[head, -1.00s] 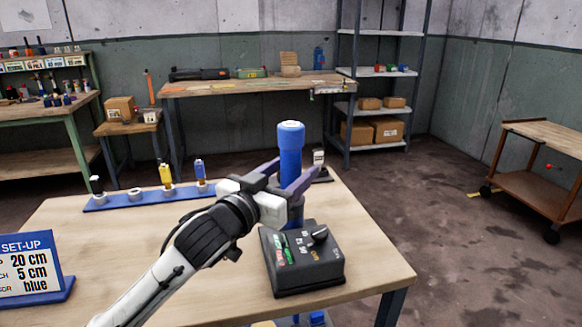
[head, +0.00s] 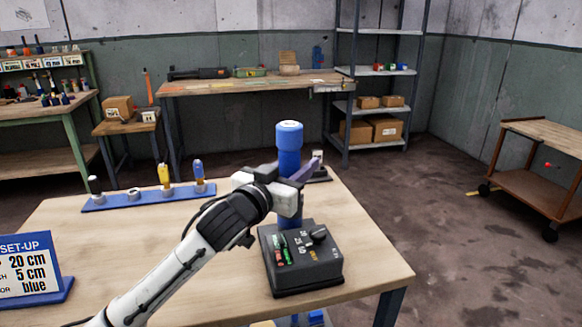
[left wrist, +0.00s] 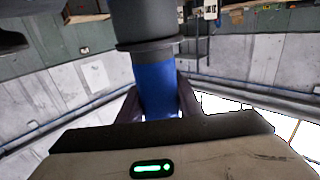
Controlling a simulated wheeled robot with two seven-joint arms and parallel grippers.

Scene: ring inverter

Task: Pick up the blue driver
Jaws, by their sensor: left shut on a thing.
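The blue driver (head: 289,140), a thick upright blue cylinder with a pale top, stands just behind the black control box (head: 306,272) in the head view. My left gripper (head: 292,182) crosses in front of its middle and is shut on it. In the left wrist view the driver's blue part (left wrist: 156,88) sits between the two dark fingers (left wrist: 158,100), with a dark grey collar and body above it in the picture. The driver's foot is hidden behind the box, so I cannot tell whether it rests on anything. My right gripper is not in view.
A blue rack (head: 118,203) with several small holders, one yellow and one blue, lies at the left of the wooden table (head: 180,260). A set-up sign (head: 28,265) stands at the left edge. A small dark stand (head: 320,175) is behind the driver.

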